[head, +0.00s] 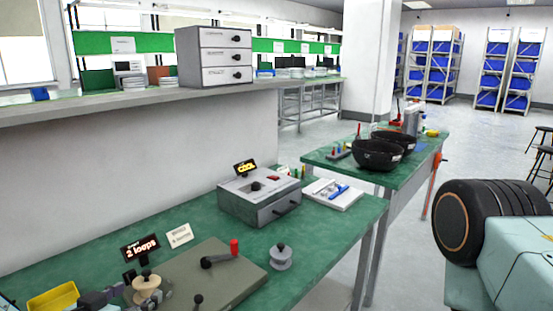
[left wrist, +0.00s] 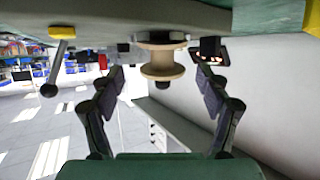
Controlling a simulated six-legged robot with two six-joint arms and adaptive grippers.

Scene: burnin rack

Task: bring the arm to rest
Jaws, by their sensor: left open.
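My left gripper (head: 108,297) shows in part at the lower left of the head view, beside a cream-coloured spool (head: 147,286). In the left wrist view, which looks upside down, the two fingers of my left gripper (left wrist: 160,84) are spread apart. The spool (left wrist: 162,71) shows beyond and between them, with gaps on both sides, so nothing is held. The spool stands on a grey-green base plate (head: 225,277) with a red-handled crank (head: 220,257) and a black-knobbed lever (head: 198,299). My right gripper is not in view.
A "2 loops" sign (head: 140,248) stands behind the spool. A grey box (head: 259,198) with a dark display, a white tray (head: 332,194) and a grey knobbed weight (head: 281,257) are on the green bench (head: 205,215). A yellow bin (head: 52,298) is at lower left.

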